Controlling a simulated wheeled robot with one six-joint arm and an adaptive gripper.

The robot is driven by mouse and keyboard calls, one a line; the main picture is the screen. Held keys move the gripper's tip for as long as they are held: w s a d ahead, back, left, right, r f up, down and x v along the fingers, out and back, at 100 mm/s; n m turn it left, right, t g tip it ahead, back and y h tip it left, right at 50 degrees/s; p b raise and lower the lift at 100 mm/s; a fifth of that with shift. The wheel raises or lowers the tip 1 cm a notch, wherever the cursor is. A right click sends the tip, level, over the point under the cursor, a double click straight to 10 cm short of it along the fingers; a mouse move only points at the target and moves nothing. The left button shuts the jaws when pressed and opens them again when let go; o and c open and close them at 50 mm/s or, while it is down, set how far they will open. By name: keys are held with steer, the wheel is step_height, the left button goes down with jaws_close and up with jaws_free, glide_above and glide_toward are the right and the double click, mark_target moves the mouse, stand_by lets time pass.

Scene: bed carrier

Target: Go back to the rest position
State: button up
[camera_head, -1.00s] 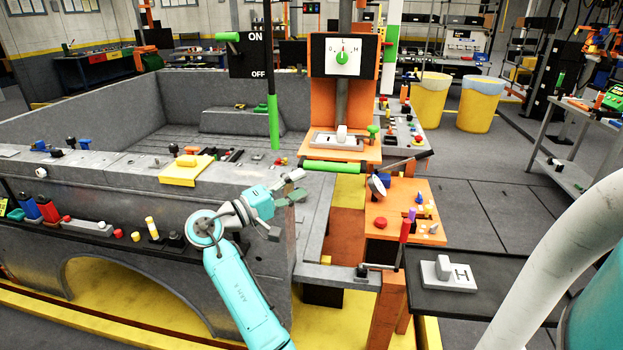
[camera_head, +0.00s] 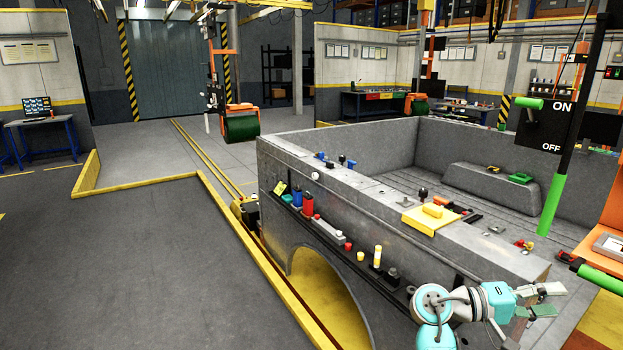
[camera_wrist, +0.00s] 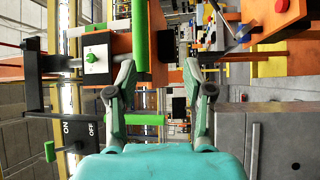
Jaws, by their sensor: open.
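My gripper (camera_head: 550,300) shows at the lower right of the head view, at the near right corner of the grey truck bed (camera_head: 400,215). Its fingers are apart and nothing shows between them. In the wrist view the two fingers of my gripper (camera_wrist: 158,85) stand well apart, with a green bar and an orange panel some way beyond them. That view is turned sideways. My arm (camera_head: 435,320) is bent, its lower part cut off by the bottom edge.
An ON/OFF panel (camera_head: 550,125) with a green handle (camera_head: 551,205) hangs at the right. A yellow plate (camera_head: 425,220) and several small parts lie on the bed's wall. A yellow curb (camera_head: 260,262) runs along its left. Open grey floor (camera_head: 120,270) lies further left.

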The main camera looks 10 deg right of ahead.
steer(key=a+f+n+t+y, duration=0.1)
steer(key=a+f+n+t, duration=0.25)
steer(key=f+t, duration=0.45)
steer(key=a+f+n+t+y, duration=0.25)
steer(key=f+n+t, duration=0.2)
steer(key=f, duration=0.75)
steer(key=s+a+f+n+t+y, duration=0.3)
steer(key=s+a+f+t+y, duration=0.3)
steer(key=s+a+f, duration=0.55)
steer(key=s+a+f+m+y, duration=0.1)
steer(key=s+a+y, duration=0.6)
steer(key=s+a, duration=0.5)
steer(key=s+a+r+m+t+y, duration=0.2)
steer(key=s+a+r+m, duration=0.2)
steer(key=s+r, duration=0.7)
steer(key=shift+s+m, duration=0.6)
